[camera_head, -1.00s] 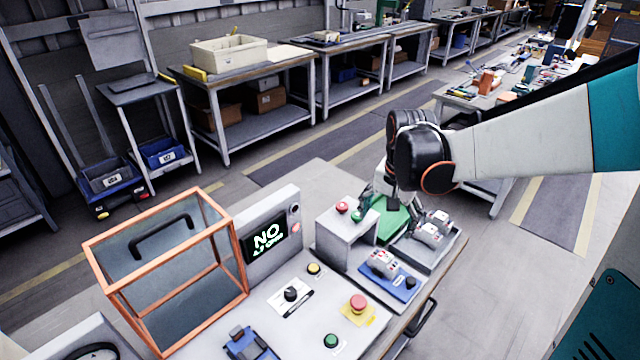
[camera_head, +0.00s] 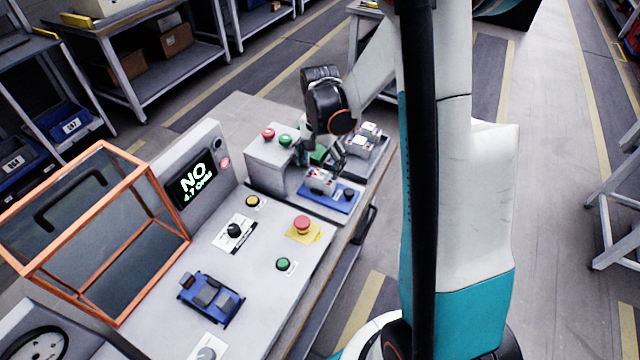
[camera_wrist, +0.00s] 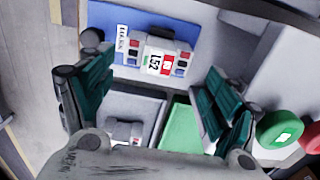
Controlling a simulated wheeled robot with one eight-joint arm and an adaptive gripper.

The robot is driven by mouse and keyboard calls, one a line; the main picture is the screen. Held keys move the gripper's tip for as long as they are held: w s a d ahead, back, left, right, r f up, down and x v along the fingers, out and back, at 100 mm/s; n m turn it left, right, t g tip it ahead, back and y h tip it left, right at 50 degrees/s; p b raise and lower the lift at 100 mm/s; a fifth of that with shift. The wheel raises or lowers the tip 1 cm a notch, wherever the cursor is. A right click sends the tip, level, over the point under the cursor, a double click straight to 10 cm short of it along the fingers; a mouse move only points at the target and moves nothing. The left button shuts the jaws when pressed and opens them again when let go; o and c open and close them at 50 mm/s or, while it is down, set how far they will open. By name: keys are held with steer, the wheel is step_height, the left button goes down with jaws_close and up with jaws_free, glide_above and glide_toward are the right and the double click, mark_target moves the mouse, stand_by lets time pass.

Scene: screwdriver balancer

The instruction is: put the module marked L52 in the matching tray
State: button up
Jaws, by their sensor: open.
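The grey-white module (camera_head: 320,180) lies on a blue board on the near bench. In the wrist view the module (camera_wrist: 158,62) shows the mark L52, with red and dark blocks beside it. My gripper (camera_head: 322,152) is over the board's far side, pointing down. In the wrist view its teal fingers (camera_wrist: 155,95) are wide apart with nothing between them held; the module lies towards the top of the gap. Two blue trays stand low at the far left, one tray (camera_head: 75,129) and another tray (camera_head: 15,166); their labels are too small to read surely.
A grey tray (camera_head: 385,150) with more modules lies behind the board, near a green pad (camera_wrist: 175,125). A grey box (camera_head: 265,165) with red and green buttons stands left of my gripper. An orange-framed case (camera_head: 105,235) and a NO display (camera_head: 195,178) are further left.

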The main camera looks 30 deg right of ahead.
mark_target(320, 173)
steer(key=f+b, duration=0.1)
steer(key=f, duration=0.1)
steer(key=f+b, duration=0.1)
steer(key=f, duration=0.2)
steer(key=shift+s+a+f, duration=0.1)
steer(key=shift+s+f, duration=0.1)
steer(key=shift+f, duration=0.1)
steer(key=shift+r, duration=0.1)
steer(key=c, duration=1)
steer(key=shift+r, duration=0.1)
step_height(320, 173, up, 20)
steer(key=p, duration=0.6)
